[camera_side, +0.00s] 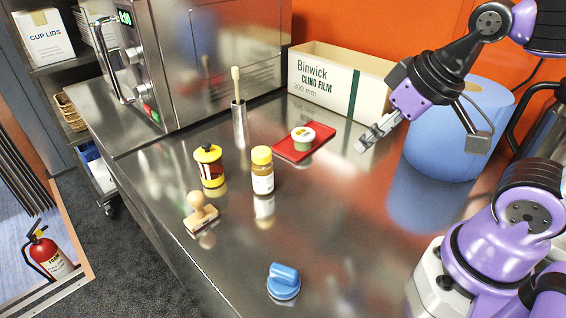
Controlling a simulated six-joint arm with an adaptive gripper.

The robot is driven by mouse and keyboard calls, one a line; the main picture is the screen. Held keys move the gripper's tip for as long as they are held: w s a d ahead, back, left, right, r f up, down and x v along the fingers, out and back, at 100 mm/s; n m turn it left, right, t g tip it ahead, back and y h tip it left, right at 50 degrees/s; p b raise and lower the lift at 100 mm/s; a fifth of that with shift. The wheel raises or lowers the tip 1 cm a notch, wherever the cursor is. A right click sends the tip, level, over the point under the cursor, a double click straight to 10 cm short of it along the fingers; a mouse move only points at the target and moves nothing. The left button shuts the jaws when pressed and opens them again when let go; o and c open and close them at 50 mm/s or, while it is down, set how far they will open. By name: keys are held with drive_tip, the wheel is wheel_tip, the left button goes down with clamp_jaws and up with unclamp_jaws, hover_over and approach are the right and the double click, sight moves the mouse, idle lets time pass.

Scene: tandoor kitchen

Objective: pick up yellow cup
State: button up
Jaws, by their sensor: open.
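No plain yellow cup is clear to me. A small yellow container (209,167) with a dark and red middle and a dark knob on top stands upright on the metal counter, left of centre. Right of it stands a bottle with a yellow cap (262,170) and a white label. My gripper (366,143) is open and empty above the counter, right of the red tray and apart from all these things.
A wooden-handled stamp (201,214) and a blue knobbed object (283,282) lie nearer the front. A metal holder with a wooden-handled tool (239,122), a steel oven (205,50), a cling film box (335,82) and a large blue cylinder (452,135) stand behind. The counter's middle front is clear.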

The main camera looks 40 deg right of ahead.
idle(0.4)
drive_tip(key=o, duration=0.5)
drive_tip(key=shift+o, duration=0.2)
